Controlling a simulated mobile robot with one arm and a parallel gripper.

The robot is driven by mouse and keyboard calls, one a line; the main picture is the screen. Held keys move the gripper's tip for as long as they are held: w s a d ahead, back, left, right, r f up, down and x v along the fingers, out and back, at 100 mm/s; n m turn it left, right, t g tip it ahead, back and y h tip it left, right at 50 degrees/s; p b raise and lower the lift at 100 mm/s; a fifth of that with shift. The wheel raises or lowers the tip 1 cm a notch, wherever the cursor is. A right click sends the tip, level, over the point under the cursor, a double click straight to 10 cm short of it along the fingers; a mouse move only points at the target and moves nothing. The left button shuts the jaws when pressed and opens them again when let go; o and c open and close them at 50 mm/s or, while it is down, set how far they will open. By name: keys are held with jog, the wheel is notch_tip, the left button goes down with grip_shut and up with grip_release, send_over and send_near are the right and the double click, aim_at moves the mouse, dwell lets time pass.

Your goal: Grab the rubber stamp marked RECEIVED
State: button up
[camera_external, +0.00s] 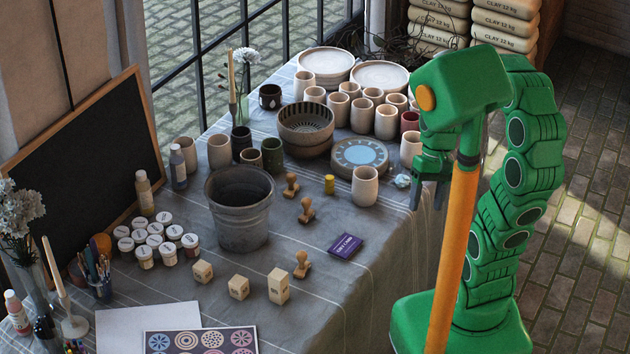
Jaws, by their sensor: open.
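Several small wooden stamp-like pieces stand on the table. Three have rounded handles: an upper one (291,186), a middle one (306,211) and a lower one (302,265). Three are pale wooden blocks: a left block (202,271), a middle block (239,287) and a taller right block (278,286). Their markings are too small to read, so I cannot tell which is marked RECEIVED. My gripper (428,198) is open and empty, fingers pointing down, near the table's right edge. It is to the right of all these pieces and apart from them.
A dark purple card (346,245) lies right of the stamps. A grey pot (240,208), small yellow cylinder (329,184), pale cup (365,186) and blue-topped disc (360,157) stand nearby. Lidded jars (145,257) crowd the left. The cloth right of the lower stamp is clear.

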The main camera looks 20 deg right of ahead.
jog(key=w+a+f+m+g+y, duration=0.15)
jog(key=w+a+f+y, duration=0.3)
jog(key=a, duration=0.45)
jog(key=m+y, duration=0.5)
send_near(301, 257)
jog(key=s+r, duration=0.3)
jog(key=r, duration=0.3)
jog(key=w+f+m, duration=0.1)
jog(key=f, duration=0.2)
jog(key=w+f+m+y, duration=0.1)
jog(key=f+m, duration=0.1)
jog(key=f, duration=0.1)
jog(key=w+a+f+m, duration=0.1)
jog(key=f, duration=0.2)
jog(key=shift+a+m+t, duration=0.1)
jog(key=shift+m+t, duration=0.15)
jog(key=shift+t, duration=0.1)
jog(key=shift+x, duration=3.8)
jog(key=shift+w, duration=0.1)
jog(key=c, duration=1.1)
jog(key=shift+r, duration=4.95)
grip_shut()
